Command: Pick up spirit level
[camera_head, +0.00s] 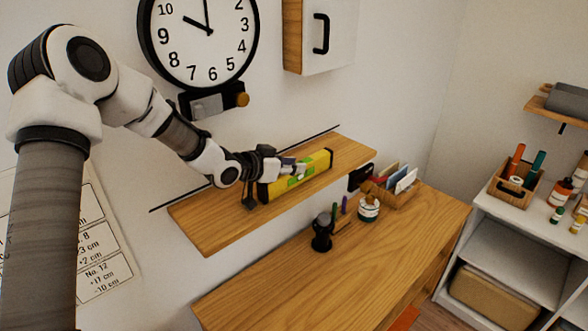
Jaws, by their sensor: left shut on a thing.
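The yellow spirit level (316,163) with black ends and green vials is at the wooden wall shelf (215,228). It lies lengthwise along the shelf; I cannot tell whether it still touches the board. My left gripper (292,168) reaches in from the left and is shut on the spirit level near its middle. The gripper hides part of the level's upper side. My right gripper is not in view.
A wooden desk (290,290) below holds a black object (322,232), a jar (369,208) and a letter holder (395,188). A clock (203,40) and a cabinet (320,35) hang above. A white shelf unit (510,245) stands right. The shelf's left end is bare.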

